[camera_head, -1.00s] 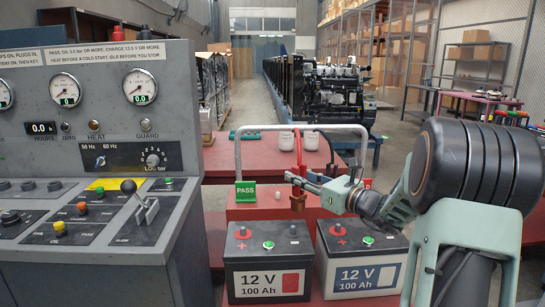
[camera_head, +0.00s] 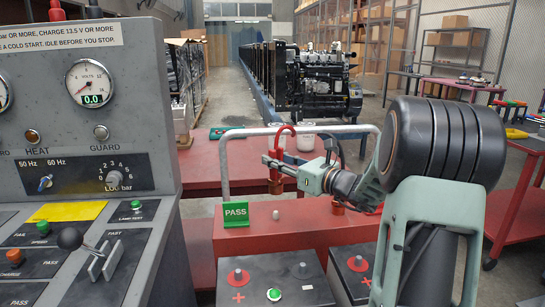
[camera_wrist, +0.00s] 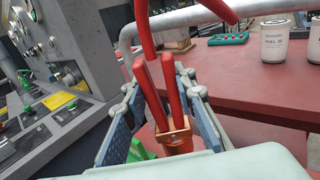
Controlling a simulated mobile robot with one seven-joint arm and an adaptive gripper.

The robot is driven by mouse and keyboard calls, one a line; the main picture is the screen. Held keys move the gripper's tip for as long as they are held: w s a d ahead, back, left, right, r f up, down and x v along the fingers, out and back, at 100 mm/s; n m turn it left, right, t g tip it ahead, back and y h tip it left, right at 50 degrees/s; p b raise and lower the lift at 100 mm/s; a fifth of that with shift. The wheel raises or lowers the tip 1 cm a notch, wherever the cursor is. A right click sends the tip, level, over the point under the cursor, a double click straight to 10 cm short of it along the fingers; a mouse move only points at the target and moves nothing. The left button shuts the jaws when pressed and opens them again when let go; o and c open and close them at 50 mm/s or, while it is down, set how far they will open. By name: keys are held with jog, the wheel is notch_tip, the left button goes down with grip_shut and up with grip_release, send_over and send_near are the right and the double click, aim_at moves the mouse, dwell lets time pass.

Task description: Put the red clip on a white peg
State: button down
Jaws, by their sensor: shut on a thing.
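The red clip (camera_head: 275,172), with copper-coloured jaws pointing down, is held in my gripper (camera_head: 270,162). In the wrist view, the clip's two red handles (camera_wrist: 174,90) stand between the blue-grey finger pads of my gripper (camera_wrist: 159,84), which is shut on it. A red cable rises from the clip. A white peg (camera_head: 276,214) stands on the red box top, right of the green PASS sign. In the head view the clip hangs above this peg, with a visible gap. The peg is not distinguishable in the wrist view.
A grey pipe frame (camera_head: 222,165) arches over the red box (camera_head: 300,240). A second copper-jawed clip (camera_head: 338,209) with a black cable is right of my gripper. Batteries (camera_head: 275,285) stand in front. A grey control panel (camera_head: 90,150) fills the left.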

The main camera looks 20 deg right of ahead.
aim_at(282, 190)
jog(key=shift+s+f+b, duration=0.15)
jog(key=shift+f+b, duration=0.25)
jog(key=shift+f, duration=0.05)
jog(key=shift+f+b, duration=2.85)
jog(key=shift+f, duration=1.1)
jog(key=c, duration=1.7)
grip_release()
jog(key=shift+o, duration=0.9)
jog(key=v, duration=1.2)
jog(key=shift+a, duration=0.15)
